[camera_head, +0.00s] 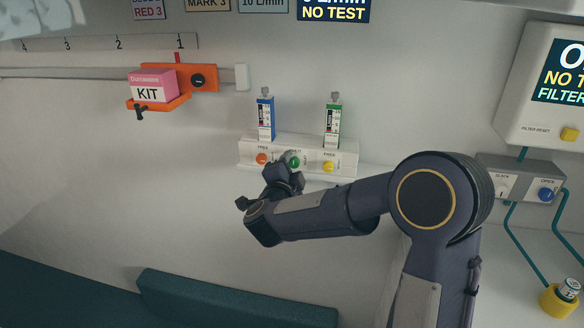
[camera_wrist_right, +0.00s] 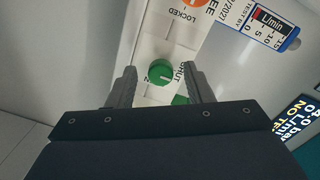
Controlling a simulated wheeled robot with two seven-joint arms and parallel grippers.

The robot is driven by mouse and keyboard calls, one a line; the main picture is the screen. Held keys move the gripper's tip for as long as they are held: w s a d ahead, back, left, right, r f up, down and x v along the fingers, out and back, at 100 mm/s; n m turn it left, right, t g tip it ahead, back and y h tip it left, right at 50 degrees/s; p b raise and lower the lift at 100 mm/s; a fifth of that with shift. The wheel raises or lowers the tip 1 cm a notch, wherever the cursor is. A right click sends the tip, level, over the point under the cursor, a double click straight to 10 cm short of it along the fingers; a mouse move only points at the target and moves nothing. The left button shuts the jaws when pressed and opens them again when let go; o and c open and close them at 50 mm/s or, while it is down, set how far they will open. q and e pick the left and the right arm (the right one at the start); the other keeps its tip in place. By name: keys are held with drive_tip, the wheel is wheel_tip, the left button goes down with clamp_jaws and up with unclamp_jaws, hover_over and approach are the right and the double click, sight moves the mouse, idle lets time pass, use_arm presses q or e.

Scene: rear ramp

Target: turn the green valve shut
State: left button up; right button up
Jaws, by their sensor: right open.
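The green valve (camera_head: 294,161) is a small round knob in the middle of a white wall panel (camera_head: 345,165). In the right wrist view the knob (camera_wrist_right: 159,72) shows between my right gripper's fingers (camera_wrist_right: 160,80), with "SHUT" printed beside it. My right gripper (camera_head: 285,172) is open, with a finger on each side of the knob in that view. I cannot tell whether either finger touches it. In the head view the gripper partly covers the knob's lower left. My left gripper is not in view.
An orange knob (camera_head: 262,158) and a yellow knob (camera_head: 328,167) flank the valve. A blue flowmeter (camera_head: 265,118) and a green flowmeter (camera_head: 333,122) stand above the panel. A pink KIT box (camera_head: 152,86) sits on an orange bracket to the left.

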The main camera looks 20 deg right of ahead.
drive_tip(key=v, duration=0.7)
drive_tip(key=shift+b, duration=0.45)
drive_tip(key=s+a+r+n+t+y+p, duration=0.15)
drive_tip(key=s+a+r+n+y, duration=0.25)
drive_tip(key=s+n+y, duration=0.55)
drive_tip(key=s+f+n+g+y+p, duration=0.1)
drive_tip(key=s+f+n+g, duration=0.3)
drive_tip(key=s, duration=0.6)
drive_tip(key=s+f+n+g+y+p, duration=0.1)
drive_tip(key=s+f+n+g+y, duration=0.2)
drive_tip(key=s, duration=0.7)
wheel_tip(320, 180, down, 4)
drive_tip(key=n+g, duration=0.2)
drive_tip(key=shift+d+g+y+p, duration=0.3)
drive_tip(key=shift+d+g+y, duration=0.05)
drive_tip(key=shift+d, duration=0.05)
